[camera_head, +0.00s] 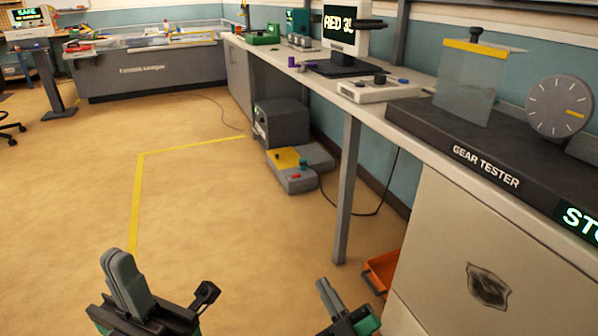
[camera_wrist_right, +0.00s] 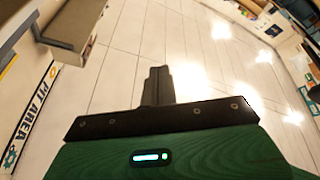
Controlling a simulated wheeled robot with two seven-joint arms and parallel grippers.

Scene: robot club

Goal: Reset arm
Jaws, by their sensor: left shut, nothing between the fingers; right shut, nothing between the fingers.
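My left gripper (camera_head: 122,275) is at the bottom left of the head view, its grey fingers together and empty, above the tan floor. My right gripper (camera_head: 328,293) is at the bottom centre of the head view, also shut and empty. In the right wrist view its dark fingers (camera_wrist_right: 158,84) are pressed together, with nothing between them. Both grippers are apart from the furniture.
A long bench (camera_head: 425,142) runs along the right wall, with a gear tester (camera_head: 485,165) at its near end. An orange bin (camera_head: 381,270) is on the floor beneath it, near my right gripper. A grey unit (camera_head: 298,178) stands farther back. The floor at left is open.

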